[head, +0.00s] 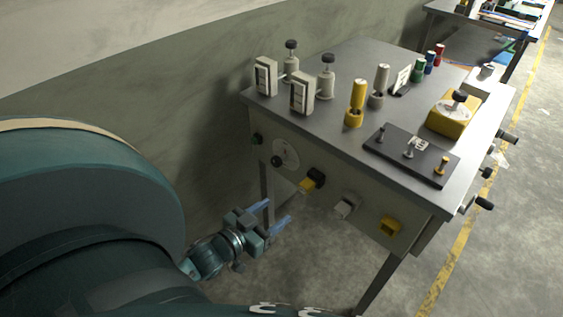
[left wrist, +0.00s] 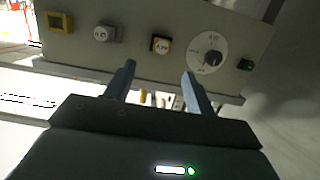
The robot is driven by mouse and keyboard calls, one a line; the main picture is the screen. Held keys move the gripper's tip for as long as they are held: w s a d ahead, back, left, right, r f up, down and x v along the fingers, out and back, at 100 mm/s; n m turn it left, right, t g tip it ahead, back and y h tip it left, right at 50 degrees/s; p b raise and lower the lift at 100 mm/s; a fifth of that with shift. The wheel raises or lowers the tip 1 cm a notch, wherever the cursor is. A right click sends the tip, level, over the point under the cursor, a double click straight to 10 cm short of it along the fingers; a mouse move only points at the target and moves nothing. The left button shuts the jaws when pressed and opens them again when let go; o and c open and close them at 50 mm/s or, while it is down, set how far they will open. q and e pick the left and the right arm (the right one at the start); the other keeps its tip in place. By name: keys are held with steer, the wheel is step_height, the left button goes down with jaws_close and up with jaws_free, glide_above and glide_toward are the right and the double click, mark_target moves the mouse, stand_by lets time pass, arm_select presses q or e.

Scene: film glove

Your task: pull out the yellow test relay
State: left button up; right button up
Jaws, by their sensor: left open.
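The yellow test relay (head: 312,180), apparently the yellow block with a dark part, sticks out of the bench's front panel. In the left wrist view a yellow-edged block with a dark, labelled face (left wrist: 160,44) sits beyond my fingertips. My left gripper (head: 272,212) is open and empty, in front of the panel, to the left of and below the relay in the head view. Its two fingers (left wrist: 158,74) point towards the panel, apart from the relay. A grey-white block (head: 346,205) and a yellow square fitting (head: 390,226) are on the same panel. My right gripper is not in view.
A round white dial (head: 285,155) with a black knob sits beside the relay. The metal benchtop (head: 340,140) carries several posts, a black plate and a yellow box (head: 452,115). Black handles stick out at the bench's right side. Floor is open before the panel.

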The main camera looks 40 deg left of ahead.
mark_target(303, 190)
arm_select(q)
steer(key=w, duration=0.4)
steer(key=w+f, duration=0.1)
steer(key=w, duration=0.3)
steer(key=w+f, duration=0.1)
steer(key=w, duration=0.4)
steer(key=shift+d+b, duration=0.3)
steer(key=shift+d, duration=0.05)
steer(key=shift+c, duration=0.5)
jaws_close()
